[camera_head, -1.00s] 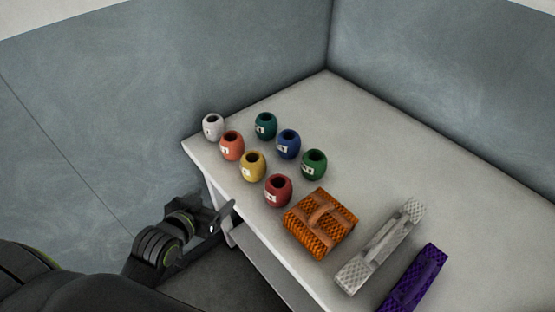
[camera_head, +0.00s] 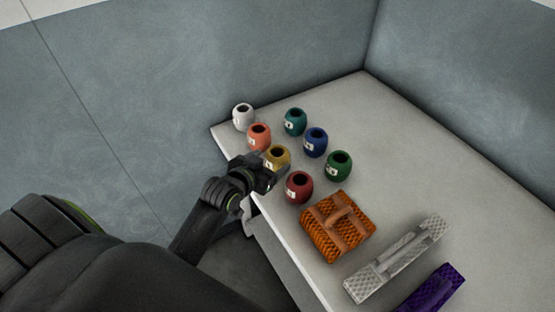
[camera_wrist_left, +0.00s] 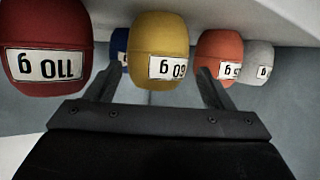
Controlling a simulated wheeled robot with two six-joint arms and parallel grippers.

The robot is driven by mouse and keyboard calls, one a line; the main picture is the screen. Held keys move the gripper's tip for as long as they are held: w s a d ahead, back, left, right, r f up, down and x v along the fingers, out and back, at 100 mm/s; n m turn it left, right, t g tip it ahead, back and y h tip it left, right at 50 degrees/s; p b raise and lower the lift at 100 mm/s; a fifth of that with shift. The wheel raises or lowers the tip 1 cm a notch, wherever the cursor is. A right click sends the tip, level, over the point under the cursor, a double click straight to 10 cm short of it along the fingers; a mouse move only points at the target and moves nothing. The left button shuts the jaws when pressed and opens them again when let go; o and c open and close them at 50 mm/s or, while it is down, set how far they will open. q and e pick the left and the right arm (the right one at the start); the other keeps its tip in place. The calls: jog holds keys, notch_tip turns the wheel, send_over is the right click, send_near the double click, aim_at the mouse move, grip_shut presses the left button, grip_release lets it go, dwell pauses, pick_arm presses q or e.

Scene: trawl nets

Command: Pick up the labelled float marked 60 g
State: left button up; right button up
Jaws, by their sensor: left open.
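The yellow float (camera_head: 279,153) stands on the table near its left edge, partly hidden by my gripper in the head view. In the left wrist view the yellow float (camera_wrist_left: 160,35) carries a white label that reads 60 g upside down. My left gripper (camera_head: 265,171) is open at the table edge beside the yellow float. In the wrist view its two fingers (camera_wrist_left: 158,85) are spread, with the yellow float between and ahead of them. I cannot tell whether they touch it. My right gripper is not in view.
A red float (camera_head: 299,187) marked 110 g and an orange float (camera_head: 259,137) flank the yellow one closely. White (camera_head: 243,117), teal (camera_head: 295,121), blue (camera_head: 315,142) and green (camera_head: 339,165) floats stand near. An orange basket-like block (camera_head: 337,226) lies right of them. The table's (camera_head: 440,180) far right is clear.

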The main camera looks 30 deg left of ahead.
pick_arm(q)
jog(key=shift+x, duration=2.9)
jog(key=shift+s+d+f, duration=0.1)
jog(key=shift+d, duration=0.05)
jog(key=shift+c, duration=0.4)
jog(key=c, duration=0.7)
